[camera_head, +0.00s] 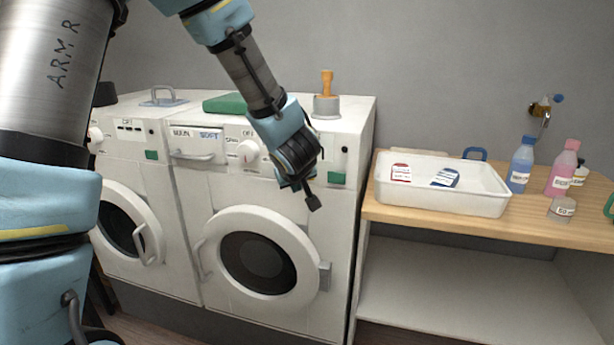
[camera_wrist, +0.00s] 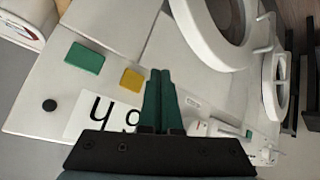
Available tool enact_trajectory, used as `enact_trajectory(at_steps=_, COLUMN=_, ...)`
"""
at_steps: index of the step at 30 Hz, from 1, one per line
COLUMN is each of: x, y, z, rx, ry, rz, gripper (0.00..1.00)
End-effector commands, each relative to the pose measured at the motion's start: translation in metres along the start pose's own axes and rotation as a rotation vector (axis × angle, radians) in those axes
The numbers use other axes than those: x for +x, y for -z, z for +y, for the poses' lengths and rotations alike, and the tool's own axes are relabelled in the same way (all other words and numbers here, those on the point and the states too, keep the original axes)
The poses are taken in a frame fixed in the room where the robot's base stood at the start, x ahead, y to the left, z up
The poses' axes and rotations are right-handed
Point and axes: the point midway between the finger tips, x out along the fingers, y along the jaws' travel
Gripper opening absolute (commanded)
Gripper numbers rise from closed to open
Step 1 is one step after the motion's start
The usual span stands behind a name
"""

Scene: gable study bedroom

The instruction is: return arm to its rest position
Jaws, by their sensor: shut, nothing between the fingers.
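My gripper (camera_head: 313,202) hangs in the middle of the head view, pointing down in front of the right washing machine (camera_head: 345,240). It is above the right part of that machine's round door (camera_head: 258,265), and I cannot tell how close it is. In the wrist view the two dark green fingers of my gripper (camera_wrist: 160,73) are together with nothing between them. Behind them are the machine's white front, a green square (camera_wrist: 85,58), a yellow square (camera_wrist: 132,78) and part of a round door (camera_wrist: 212,45). My arm reaches in from the top of the head view.
A second washing machine (camera_head: 125,240) stands at left. A stamp-like orange handle (camera_head: 326,82) stands on top of the right machine. On the wooden counter (camera_head: 415,218) at right are a white tray (camera_head: 440,200), a blue bottle (camera_head: 521,165) and a pink bottle (camera_head: 563,170). The shelf below looks empty.

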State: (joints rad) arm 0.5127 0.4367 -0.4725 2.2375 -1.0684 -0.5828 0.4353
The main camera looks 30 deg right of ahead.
Motion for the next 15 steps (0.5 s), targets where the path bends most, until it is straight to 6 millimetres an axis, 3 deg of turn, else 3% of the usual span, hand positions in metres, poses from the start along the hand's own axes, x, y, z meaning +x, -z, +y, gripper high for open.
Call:
enact_trajectory(at_steps=11, x=0.000, y=0.001, z=-0.001, rx=0.001, ry=-0.001, rz=-0.001, gripper=0.00)
enact_trajectory(at_steps=15, x=-0.003, y=0.012, z=-0.026, rx=0.013, ry=-0.015, rz=-0.023, gripper=0.00)
